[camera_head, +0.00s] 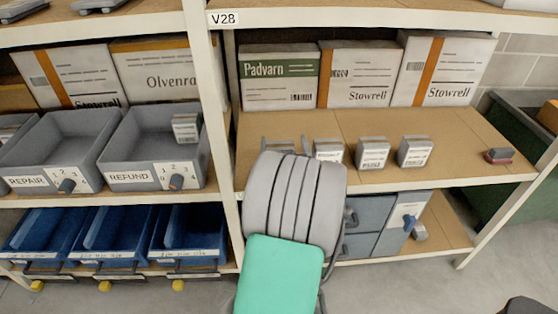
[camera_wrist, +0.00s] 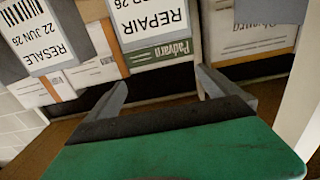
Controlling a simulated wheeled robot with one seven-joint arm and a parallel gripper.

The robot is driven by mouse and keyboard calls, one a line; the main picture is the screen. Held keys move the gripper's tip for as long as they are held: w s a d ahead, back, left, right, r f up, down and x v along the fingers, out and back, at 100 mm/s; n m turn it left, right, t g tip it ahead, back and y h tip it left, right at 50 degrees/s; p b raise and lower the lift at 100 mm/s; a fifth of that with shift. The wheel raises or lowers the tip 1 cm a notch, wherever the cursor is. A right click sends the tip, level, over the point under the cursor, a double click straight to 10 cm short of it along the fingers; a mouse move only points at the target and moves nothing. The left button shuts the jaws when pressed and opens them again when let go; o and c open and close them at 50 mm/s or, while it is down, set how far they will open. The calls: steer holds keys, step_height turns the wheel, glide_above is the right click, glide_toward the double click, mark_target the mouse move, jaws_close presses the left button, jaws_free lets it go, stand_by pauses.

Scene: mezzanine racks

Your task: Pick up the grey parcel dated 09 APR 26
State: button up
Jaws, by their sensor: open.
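Small grey parcels with white labels stand in a row on the middle shelf: one (camera_head: 328,150) beside my arm, one (camera_head: 372,153) in the middle and one (camera_head: 414,152) at the right. Their print is too small to read in the head view. The wrist view is upside down. It shows a parcel marked RESALE, 22 JUN 26 (camera_wrist: 38,38) and one marked REPAIR (camera_wrist: 152,20), its date cut off except for 26. I cannot read 09 APR 26 anywhere. My gripper (camera_wrist: 161,78) is open and empty, its fingers below the REPAIR parcel in the picture. My arm hides part of the shelf.
Large cartons (camera_head: 360,75) line the back of the shelf. A dark red object (camera_head: 498,155) lies at its right end. Grey bins (camera_head: 150,150) stand left of the white upright (camera_head: 201,80). A further grey parcel (camera_head: 187,127) sits in the REFUND bin.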

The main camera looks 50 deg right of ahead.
mark_target(280, 145)
steer(key=f+b, duration=0.7)
steer(key=f, duration=0.1)
steer(key=shift+w+f, duration=0.15)
steer(key=shift+w, duration=0.05)
steer(key=x, duration=0.4)
steer(key=p+x, duration=0.1)
steer(key=x, duration=0.2)
steer(key=shift+w+d+r, duration=0.1)
steer(key=shift+w+r, duration=0.15)
steer(key=shift+w, duration=0.2)
steer(key=shift+c, duration=0.2)
steer(key=c, duration=1.4)
steer(key=shift+r, duration=0.1)
steer(key=shift+c, duration=0.4)
steer(key=shift+r, duration=0.1)
